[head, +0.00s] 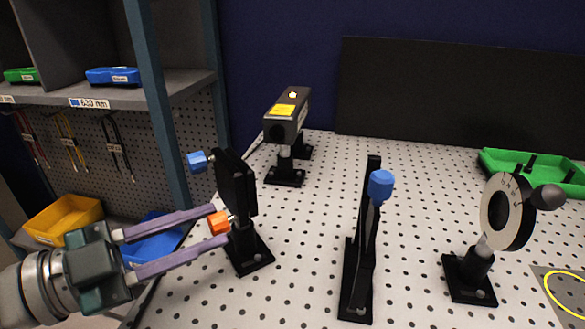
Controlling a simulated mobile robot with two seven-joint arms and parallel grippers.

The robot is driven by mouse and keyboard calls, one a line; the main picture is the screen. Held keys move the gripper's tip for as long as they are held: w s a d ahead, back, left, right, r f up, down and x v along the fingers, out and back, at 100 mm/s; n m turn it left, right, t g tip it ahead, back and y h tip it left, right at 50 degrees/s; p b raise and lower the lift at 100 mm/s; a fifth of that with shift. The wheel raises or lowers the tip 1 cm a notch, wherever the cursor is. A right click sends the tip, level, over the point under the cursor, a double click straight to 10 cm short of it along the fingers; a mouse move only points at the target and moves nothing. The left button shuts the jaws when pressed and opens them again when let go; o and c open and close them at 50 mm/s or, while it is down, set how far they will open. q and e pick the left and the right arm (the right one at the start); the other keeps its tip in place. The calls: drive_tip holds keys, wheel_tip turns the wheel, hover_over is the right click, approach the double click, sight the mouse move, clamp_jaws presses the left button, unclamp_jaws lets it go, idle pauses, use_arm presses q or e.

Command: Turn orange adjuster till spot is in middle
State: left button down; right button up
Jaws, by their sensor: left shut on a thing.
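The orange adjuster (218,222) is a small knob low on the back of a black mirror mount (237,180) at centre left. The same mount carries a blue knob (197,162) higher up. My left gripper (220,224) comes in from the left with two purple fingers, and it is shut on the orange adjuster. The spot is not visible in this view. A white round disc (503,212) with small markings stands in a black holder at the right. My right gripper is not in view.
A laser box (287,115) with a yellow label stands behind. A second mount with a blue knob (381,184) stands at centre. A green tray (535,172) lies far right. Shelves with bins (65,218) stand left. The perforated table (305,250) is clear between mounts.

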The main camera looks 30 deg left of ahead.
use_arm(q)
drive_tip(key=shift+m, duration=1.7)
drive_tip(key=c, duration=0.6)
unclamp_jaws()
drive_tip(key=b+v, duration=0.1)
drive_tip(key=v, duration=0.9)
